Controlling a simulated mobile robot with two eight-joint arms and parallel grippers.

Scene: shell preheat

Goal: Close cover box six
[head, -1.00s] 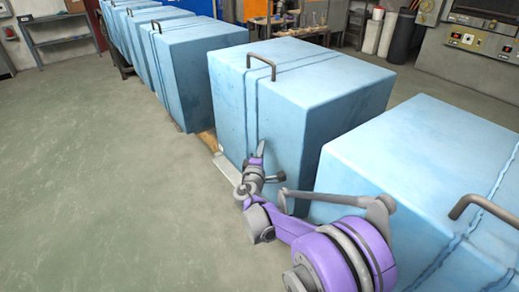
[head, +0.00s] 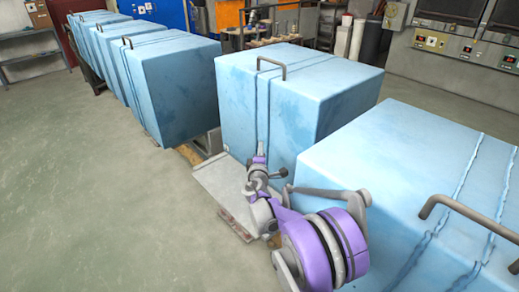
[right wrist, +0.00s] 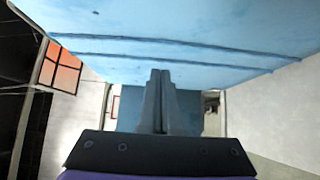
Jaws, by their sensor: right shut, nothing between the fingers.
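Large light blue cover boxes with dark handles stand in a row in the head view. No numbers show, so I cannot tell which is box six. The middle box (head: 345,95) has a handle on top and two seam lines. My right gripper (head: 261,150) is upright in front of its lower front face; I cannot tell if they touch. In the right wrist view, the gripper's fingers (right wrist: 160,78) are shut and empty, pointing toward a blue surface (right wrist: 180,30) with two seam lines. My left gripper is not in view.
A nearer blue box (head: 400,165) stands at the right, close to my right arm. More blue boxes (head: 175,85) run back to the left. A grey metal plate (head: 215,185) sticks out low before the middle box. The floor (head: 90,200) at left is clear.

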